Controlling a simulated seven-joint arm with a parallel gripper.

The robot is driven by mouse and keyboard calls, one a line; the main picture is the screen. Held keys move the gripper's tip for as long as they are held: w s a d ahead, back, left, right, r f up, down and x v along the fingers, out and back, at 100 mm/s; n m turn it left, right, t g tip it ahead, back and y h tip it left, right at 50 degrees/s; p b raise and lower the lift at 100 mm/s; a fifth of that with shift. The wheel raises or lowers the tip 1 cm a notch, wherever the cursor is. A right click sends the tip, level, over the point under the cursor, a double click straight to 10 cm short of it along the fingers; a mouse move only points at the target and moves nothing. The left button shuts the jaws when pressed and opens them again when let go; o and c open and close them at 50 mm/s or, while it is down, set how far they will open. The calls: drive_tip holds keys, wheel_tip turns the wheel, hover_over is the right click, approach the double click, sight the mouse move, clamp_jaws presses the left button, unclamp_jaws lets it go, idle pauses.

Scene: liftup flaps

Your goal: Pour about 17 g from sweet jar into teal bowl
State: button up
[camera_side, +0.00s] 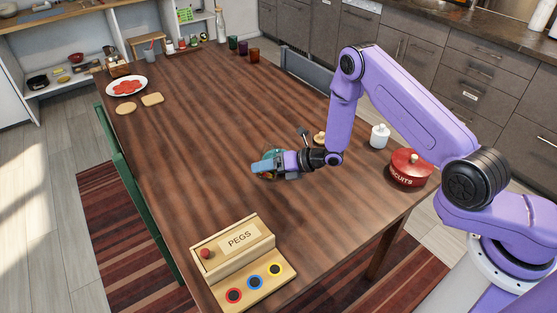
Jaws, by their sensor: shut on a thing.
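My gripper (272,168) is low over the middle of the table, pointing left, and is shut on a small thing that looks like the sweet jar. The gripper hides most of it, so its tilt and contents cannot be made out. The teal bowl (271,153) shows as a greenish rim behind and around the gripper's end. The inside of the bowl is hidden, and I cannot tell whether anything lies in it.
A small pale brown item (319,138) lies close behind my wrist. A white jar (380,136) and a red biscuit tin (409,168) stand to the right. A pegs box (237,249) sits at the front. The table's left middle (190,150) is clear.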

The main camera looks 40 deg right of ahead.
sight(271, 155)
drive_tip(key=shift+s+a+m+g+y, duration=0.1)
drive_tip(key=shift+m+g+y, duration=0.2)
drive_tip(key=shift+m+y, duration=0.1)
drive_tip(key=shift+a+f+m+y, duration=0.1)
drive_tip(key=shift+f+m+y, duration=0.4)
drive_tip(key=shift+f, duration=0.4)
drive_tip(key=shift+r+m+g+y, duration=0.3)
drive_tip(key=shift+r+m, duration=0.2)
drive_tip(key=shift+m, duration=0.1)
drive_tip(key=shift+w+d+r+m+y, duration=0.4)
drive_tip(key=shift+d+r+m+y, duration=0.1)
drive_tip(key=shift+d+r+m, duration=0.1)
drive_tip(key=shift+d+f+m+y, duration=0.2)
drive_tip(key=shift+m+y, duration=0.2)
drive_tip(key=shift+m, duration=0.3)
drive_tip(key=shift+a+r+g, duration=0.1)
drive_tip(key=shift+g, duration=0.2)
drive_tip(key=shift+w+d+r+m+y, duration=0.15)
drive_tip(key=shift+r+m+y, duration=0.15)
drive_tip(key=shift+m+y, duration=0.1)
drive_tip(key=shift+w+d+r+m+y, duration=0.1)
drive_tip(key=shift+d+r+m+y, duration=0.05)
drive_tip(key=shift+r+m+y, duration=0.2)
idle(0.4)
